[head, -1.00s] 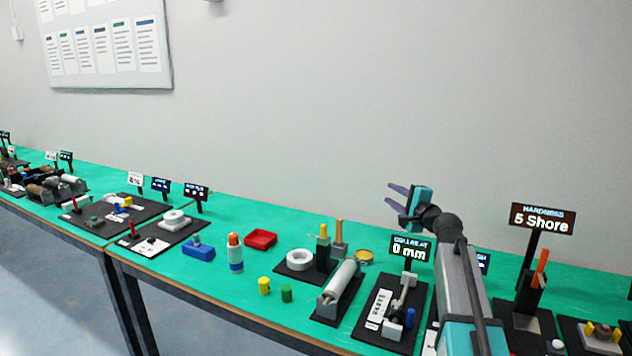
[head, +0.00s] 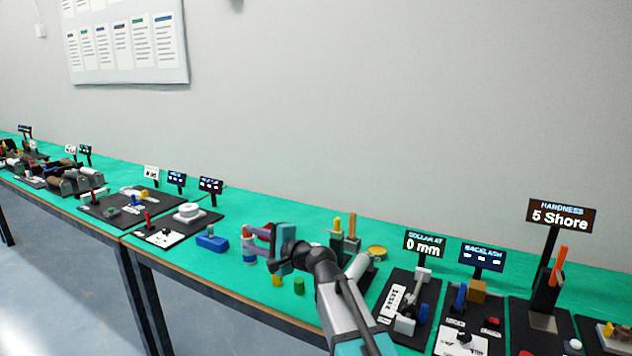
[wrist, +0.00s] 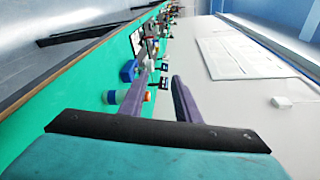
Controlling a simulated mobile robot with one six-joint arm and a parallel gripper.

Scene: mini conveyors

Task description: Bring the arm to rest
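My gripper (head: 256,240) is in the middle of the head view, above the green bench top, with its fingers pointing left. In the wrist view my gripper (wrist: 160,85) shows two purple fingers spread apart with nothing between them, so it is open and empty. In the head view the arm comes up from the lower right. It covers part of a white-and-blue bottle (head: 248,257) and part of a grey roller (head: 357,266). Whether the gripper touches anything cannot be told, but it looks clear of the bench.
A blue block (head: 212,241) lies left of the gripper, and a green cylinder (head: 299,287) stands below it. Stations with signs, such as the hardness sign (head: 560,215), stand to the right. The bench's front edge (head: 225,292) runs below.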

